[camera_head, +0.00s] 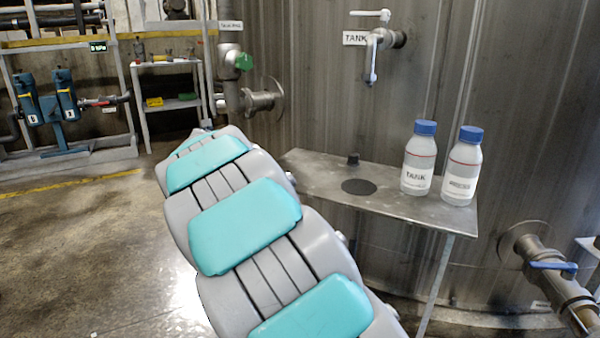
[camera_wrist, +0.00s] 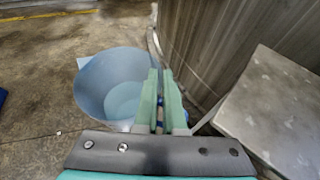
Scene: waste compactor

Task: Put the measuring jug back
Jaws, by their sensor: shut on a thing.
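The measuring jug (camera_wrist: 104,88) is a pale blue, see-through round vessel in the wrist view, left of centre. I look down into its open mouth, and it looks empty. My gripper (camera_wrist: 160,88) has pale green fingers and is shut on the jug's right side; the exact part between the fingers, likely the handle, is mostly hidden. The jug is held over the floor, left of the metal shelf. In the head view my arm hides the gripper and the jug.
A tap (camera_head: 372,62) is above. The shelf's corner (camera_wrist: 275,115) is close right in the wrist view.

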